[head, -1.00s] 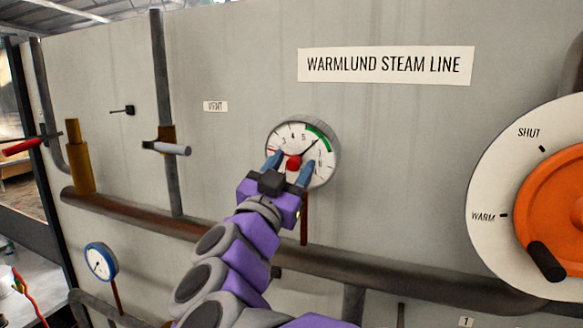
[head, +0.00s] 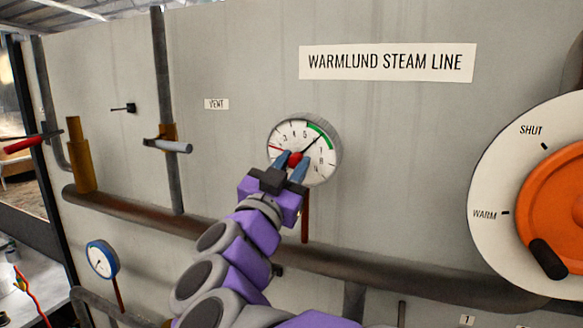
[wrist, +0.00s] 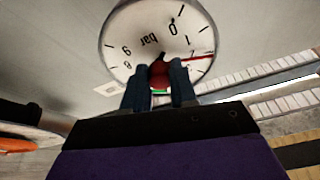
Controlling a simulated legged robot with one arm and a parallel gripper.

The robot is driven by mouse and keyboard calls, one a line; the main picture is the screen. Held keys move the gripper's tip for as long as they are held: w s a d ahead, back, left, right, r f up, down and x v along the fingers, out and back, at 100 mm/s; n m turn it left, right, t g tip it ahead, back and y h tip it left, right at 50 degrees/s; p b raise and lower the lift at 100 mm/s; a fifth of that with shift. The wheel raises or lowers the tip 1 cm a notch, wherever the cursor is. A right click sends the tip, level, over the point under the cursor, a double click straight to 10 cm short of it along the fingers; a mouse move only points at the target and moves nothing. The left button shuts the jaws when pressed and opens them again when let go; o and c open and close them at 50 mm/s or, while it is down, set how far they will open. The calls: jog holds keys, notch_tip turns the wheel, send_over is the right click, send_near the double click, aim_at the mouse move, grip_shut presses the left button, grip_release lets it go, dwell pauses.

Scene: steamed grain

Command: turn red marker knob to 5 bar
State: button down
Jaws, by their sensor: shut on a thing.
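The white round gauge (head: 322,170) is on the grey panel, with a green band at its upper right. Its black needle points up right into that band. The red marker knob (head: 295,159) is at the dial's centre; it also shows in the wrist view (wrist: 159,75). My gripper (head: 291,163) has its blue fingers shut on the knob from both sides. In the wrist view (wrist: 159,86) the dial is upside down. A thin red marker hand (wrist: 198,58) points a little past 1 there, and toward the left edge of the dial in the head view. My fingers hide part of the lower dial.
A big orange handwheel (head: 565,215) stands at the right on a white plate marked SHUT and WARM. A thick brown pipe (head: 390,275) runs below the gauge. A small blue-rimmed gauge (head: 101,260) is lower left. The panel around the gauge is mostly clear.

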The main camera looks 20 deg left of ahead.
jog(key=shift+r, duration=0.1)
jog(key=m+h+b, duration=0.1)
jog(key=m+b, duration=0.1)
jog(key=m, duration=0.3)
jog(key=shift+s+a+g, duration=0.1)
jog(key=shift+g, duration=0.2)
jog(key=m+h+b, duration=0.1)
jog(key=m+b, duration=0.2)
jog(key=m, duration=0.2)
jog(key=shift+g, duration=0.4)
jog(key=m+g+b, duration=0.1)
jog(key=m+b, duration=0.1)
jog(key=m, duration=0.3)
jog(key=shift+h+b, duration=0.3)
jog(key=shift+b, duration=0.05)
jog(key=shift+f+m+g+b, duration=0.15)
jog(key=shift+m+b, duration=0.5)
jog(key=shift+m, duration=0.45)
jog(key=shift+f+m+g+b, duration=0.15)
jog(key=shift+m+b, duration=0.45)
jog(key=shift+m, duration=0.5)
jog(key=c, duration=1.2)
grip_release()
jog(key=o, duration=0.3)
jog(key=shift+r, duration=0.15)
